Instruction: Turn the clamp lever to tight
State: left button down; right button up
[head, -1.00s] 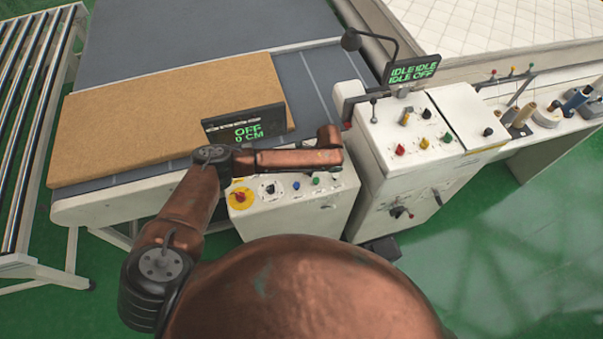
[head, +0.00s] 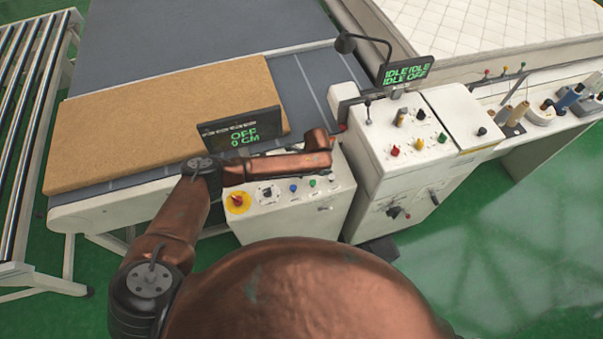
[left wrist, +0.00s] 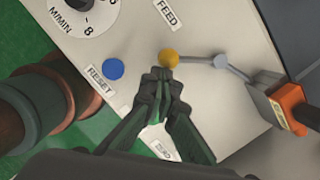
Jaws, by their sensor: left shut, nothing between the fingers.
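In the left wrist view, a thin grey lever with a yellow ball knob (left wrist: 170,57) lies over the pale panel; I take it as the clamp lever. In the head view my left forearm lies over the small white control box (head: 290,222), and the gripper is hidden. My right gripper is not in view.
The box carries a red knob on yellow (head: 238,202), a dial (left wrist: 85,8) and a blue button (left wrist: 113,69) by a RESET label. A display (head: 240,133) reads OFF 0 CM beside a brown slab (head: 150,125). A taller white cabinet (head: 385,185) stands right.

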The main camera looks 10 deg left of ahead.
pick_arm(q)
jog(key=shift+d, duration=0.1)
jog(key=shift+s+d+r+p, duration=0.15)
jog(key=shift+s+d+p, duration=0.05)
jog(key=shift+d+p, duration=0.1)
jog(key=d+p, duration=0.1)
jog(key=s+d, duration=0.1)
jog(key=shift+s+d+r+p, duration=0.2)
jog(key=shift+d+r+p, duration=0.1)
jog(key=shift+r+p, duration=0.1)
jog(key=b+v, duration=0.2)
jog(key=v, duration=0.7)
jog(key=shift+s+r, duration=0.15)
jog(key=shift+r, duration=0.15)
jog(key=shift+d, duration=0.1)
